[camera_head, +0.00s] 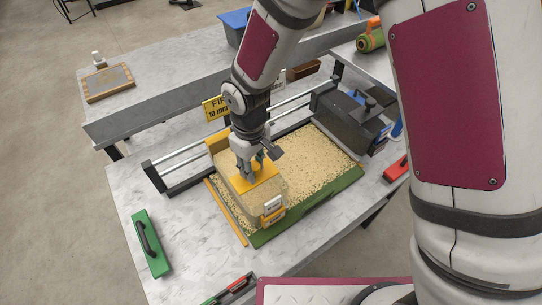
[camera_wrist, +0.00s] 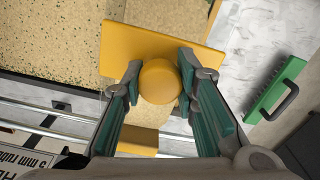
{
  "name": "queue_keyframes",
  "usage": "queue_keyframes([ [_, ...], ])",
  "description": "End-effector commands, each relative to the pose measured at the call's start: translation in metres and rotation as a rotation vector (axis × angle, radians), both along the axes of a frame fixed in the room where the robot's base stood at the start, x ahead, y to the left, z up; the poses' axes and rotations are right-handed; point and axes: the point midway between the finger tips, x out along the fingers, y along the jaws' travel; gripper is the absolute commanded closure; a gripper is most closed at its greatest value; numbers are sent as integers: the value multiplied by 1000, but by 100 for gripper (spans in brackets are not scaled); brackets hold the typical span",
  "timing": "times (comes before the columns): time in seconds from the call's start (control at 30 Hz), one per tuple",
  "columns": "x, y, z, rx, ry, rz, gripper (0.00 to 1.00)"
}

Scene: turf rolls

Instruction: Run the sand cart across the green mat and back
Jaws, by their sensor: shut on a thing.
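The sand cart (camera_head: 267,187) stands over the left part of the green mat (camera_head: 310,208). It is a box with sand-coloured contents, yellow parts and a small label at its front. My gripper (camera_head: 250,170) comes down from above onto its yellow top plate. In the wrist view my gripper (camera_wrist: 160,76) is shut on the round yellow knob (camera_wrist: 159,84) of the cart's yellow plate (camera_wrist: 120,45), one finger on each side. The mat is mostly hidden under pale granules; its green edge shows along the front and right. The cart's underside is hidden.
Metal rails (camera_head: 290,105) run behind the mat to a dark box (camera_head: 345,117) at the right. A green float (camera_head: 150,243) lies at the left, a red-handled tool (camera_head: 396,168) at the right. A yellow strip (camera_head: 226,212) lies along the mat's left side. A yellow sign (camera_head: 215,107) stands behind.

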Motion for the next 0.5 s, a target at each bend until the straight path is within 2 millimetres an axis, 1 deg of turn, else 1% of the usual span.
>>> queue_keyframes([
  [0.03,-8,10,1,1,1,6,100],
  [0.1,-16,20,1,1,1,6,100],
  [0.5,-58,79,1,1,0,5,100],
])
